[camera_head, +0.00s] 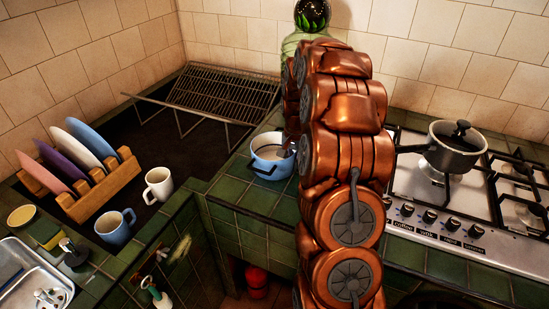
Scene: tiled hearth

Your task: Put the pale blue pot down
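The pale blue pot (266,167) is left of my arm, at the green tiled counter beside the stove. A small grey part of my gripper (288,143) shows at the pot's right rim. The rest of my gripper is hidden behind the arm, so its fingers and their grip cannot be made out. I cannot tell whether the pot's base touches the tiles.
A gas stove (430,190) with a lidded dark pot (455,155) stands right. Left are a wire rack (225,95), a wooden plate rack (100,195) with plates, a white mug (158,184) and a blue mug (114,228). Green tiles (228,190) left of the pot are clear.

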